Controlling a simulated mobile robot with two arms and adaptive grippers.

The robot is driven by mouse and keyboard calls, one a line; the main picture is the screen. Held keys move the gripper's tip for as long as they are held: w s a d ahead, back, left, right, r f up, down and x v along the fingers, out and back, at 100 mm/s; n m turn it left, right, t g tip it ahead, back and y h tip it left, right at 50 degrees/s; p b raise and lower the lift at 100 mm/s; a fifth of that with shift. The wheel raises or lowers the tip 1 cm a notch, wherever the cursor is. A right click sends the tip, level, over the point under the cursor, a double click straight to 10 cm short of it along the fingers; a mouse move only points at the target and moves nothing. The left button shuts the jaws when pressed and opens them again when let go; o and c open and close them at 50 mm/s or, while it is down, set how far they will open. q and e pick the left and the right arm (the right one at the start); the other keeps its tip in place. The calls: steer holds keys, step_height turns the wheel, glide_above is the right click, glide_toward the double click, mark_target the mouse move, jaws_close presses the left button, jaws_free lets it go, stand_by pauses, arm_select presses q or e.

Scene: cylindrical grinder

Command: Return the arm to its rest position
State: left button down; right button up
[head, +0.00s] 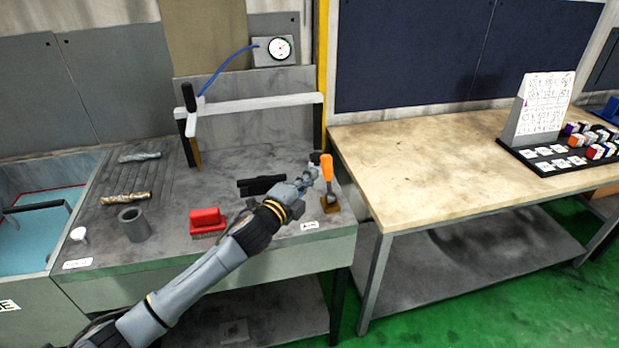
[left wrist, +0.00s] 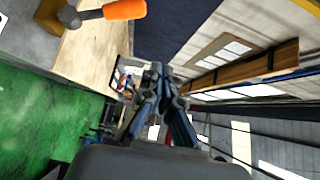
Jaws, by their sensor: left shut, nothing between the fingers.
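My left arm reaches in from the lower left in the head view, over the front of the grey workbench (head: 170,250). The orange handle (left wrist: 125,9) shows at the upper left there, apart from the fingers. My right gripper is in neither view.
A white rail (head: 255,103) with a dial gauge (head: 279,48) above stands behind. A wooden table (head: 430,175) at right is largely bare.

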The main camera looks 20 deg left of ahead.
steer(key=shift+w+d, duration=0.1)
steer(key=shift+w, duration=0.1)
arm_select(q)
steer(key=s+d+f+n+g+y, duration=0.25)
steer(key=s+f+n+g, duration=0.45)
steer(key=s+f+n, duration=0.85)
steer(key=s+f+n+g, duration=0.3)
steer(key=s+g, duration=0.4)
steer(key=s, duration=1.7)
step_height(320, 180, down, 27)
steer(key=s+g+b, duration=0.1)
steer(key=s+b, duration=0.1)
steer(key=s+a+f+g, duration=0.1)
steer(key=s+a+f, duration=0.2)
steer(key=s+f, duration=1.3)
steer(key=shift+s+f+m+y+b, duration=0.35)
steer(key=shift+s+f+m+y, duration=0.1)
steer(key=shift+f, duration=0.45)
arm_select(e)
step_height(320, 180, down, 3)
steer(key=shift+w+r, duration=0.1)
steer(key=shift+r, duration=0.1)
